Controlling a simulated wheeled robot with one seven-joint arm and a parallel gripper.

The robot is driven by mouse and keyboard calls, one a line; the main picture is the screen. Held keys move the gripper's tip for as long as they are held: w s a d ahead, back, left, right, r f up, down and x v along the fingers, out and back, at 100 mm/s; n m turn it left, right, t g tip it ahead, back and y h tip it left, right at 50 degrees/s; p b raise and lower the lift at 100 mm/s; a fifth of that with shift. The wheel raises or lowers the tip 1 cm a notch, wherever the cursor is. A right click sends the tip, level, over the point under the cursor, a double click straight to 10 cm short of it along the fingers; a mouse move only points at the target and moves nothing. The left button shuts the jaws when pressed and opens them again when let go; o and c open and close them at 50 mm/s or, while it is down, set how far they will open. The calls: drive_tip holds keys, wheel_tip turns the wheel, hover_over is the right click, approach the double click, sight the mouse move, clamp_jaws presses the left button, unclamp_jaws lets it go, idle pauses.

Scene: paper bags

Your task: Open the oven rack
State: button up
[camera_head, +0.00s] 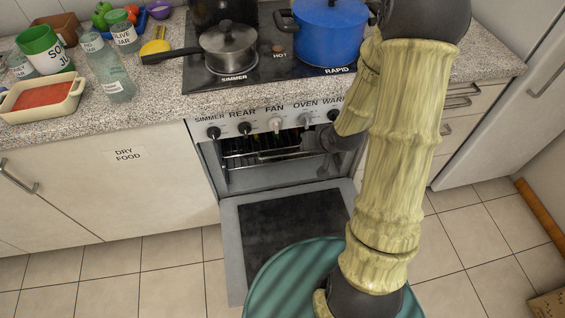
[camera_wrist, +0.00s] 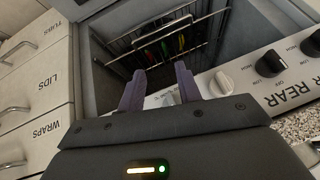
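The oven (camera_head: 275,165) stands below the hob with its door (camera_head: 290,225) hanging open toward the floor. The wire oven rack (camera_head: 258,154) sits inside the dark cavity, and in the wrist view the rack (camera_wrist: 160,40) shows beyond my fingertips with several coloured items behind its bars. My gripper (camera_wrist: 161,75) is open, its two purple fingers apart with nothing held between them. It is near the oven opening, by the knob panel (camera_wrist: 260,70), and appears apart from the rack. In the head view my arm hides part of the opening's right side.
A blue pot (camera_head: 328,32) and a steel saucepan (camera_head: 229,48) stand on the hob above. Jars and a red-filled dish (camera_head: 42,96) crowd the left counter. Drawers (camera_wrist: 38,90) flank the oven in the wrist view. Tiled floor left of the door is clear.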

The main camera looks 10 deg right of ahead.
wheel_tip(320, 180, down, 28)
drive_tip(key=w+d+m+t+y+b, duration=0.1)
drive_tip(key=m+t+y+b, duration=0.5)
drive_tip(key=b, duration=1.7)
drive_tip(key=w+m+t, duration=0.1)
drive_tip(key=m+t, duration=0.4)
drive_tip(key=t, duration=0.1)
drive_tip(key=shift+d+r+b, duration=0.2)
drive_tip(key=shift+b, duration=0.2)
drive_tip(key=shift+w, duration=0.15)
drive_tip(key=b+x, duration=0.5)
drive_tip(key=x, duration=1.2)
drive_tip(key=shift+w, duration=0.15)
clamp_jaws()
